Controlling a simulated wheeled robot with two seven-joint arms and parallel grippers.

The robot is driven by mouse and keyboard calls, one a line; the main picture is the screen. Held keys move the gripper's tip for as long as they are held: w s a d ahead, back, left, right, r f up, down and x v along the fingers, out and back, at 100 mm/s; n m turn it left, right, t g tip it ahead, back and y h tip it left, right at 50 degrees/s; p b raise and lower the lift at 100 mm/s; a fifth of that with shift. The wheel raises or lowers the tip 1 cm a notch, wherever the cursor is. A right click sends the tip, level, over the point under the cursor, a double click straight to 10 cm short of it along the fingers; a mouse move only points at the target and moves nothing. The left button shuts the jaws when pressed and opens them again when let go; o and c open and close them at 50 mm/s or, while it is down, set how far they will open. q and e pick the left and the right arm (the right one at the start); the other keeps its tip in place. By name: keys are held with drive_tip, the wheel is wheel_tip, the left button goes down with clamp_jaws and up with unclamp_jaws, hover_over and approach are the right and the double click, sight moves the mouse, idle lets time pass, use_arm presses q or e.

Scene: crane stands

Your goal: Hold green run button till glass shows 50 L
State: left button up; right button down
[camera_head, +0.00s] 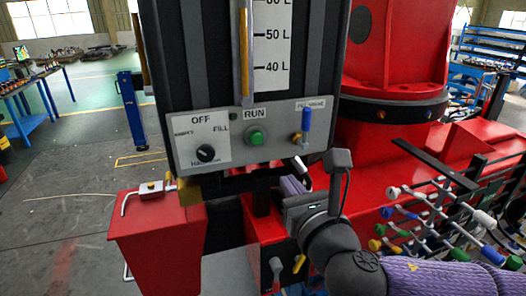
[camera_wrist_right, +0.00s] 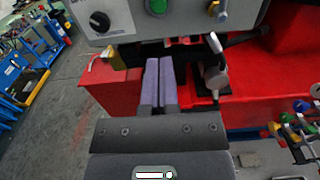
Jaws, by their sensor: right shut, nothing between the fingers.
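The green run button (camera_head: 256,137) sits under the RUN label on a grey panel (camera_head: 280,155). It also shows at the top of the right wrist view (camera_wrist_right: 157,6). The glass (camera_head: 250,60) is an upright tube beside a white scale (camera_head: 275,45) reading 40 L, 50 L and, cut at the top, 60 L. An amber strip stands in the tube, from below 40 L to above 50 L; I cannot tell if its top is the liquid level. My right gripper (camera_wrist_right: 159,62) is shut and empty, below the panel and apart from the button. My left gripper is out of view.
A black selector knob (camera_head: 206,153) with OFF and FILL labels is left of the button. A blue-handled valve (camera_head: 305,122) is right of it. Red boxes (camera_head: 155,235) stand below. A rack of colored fittings (camera_head: 430,225) is at right. Open floor lies left.

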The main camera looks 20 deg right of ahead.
sight(260, 135)
drive_tip(key=w+p, duration=0.2)
drive_tip(key=w, duration=1.2)
drive_tip(key=shift+a, duration=0.2)
drive_tip(key=shift+w+r+p, duration=0.2)
drive_tip(key=shift+w+p, duration=0.35)
drive_tip(key=shift+p, duration=0.05)
drive_tip(key=shift+w, duration=0.15)
drive_tip(key=shift+r, duration=0.3)
idle(5.3)
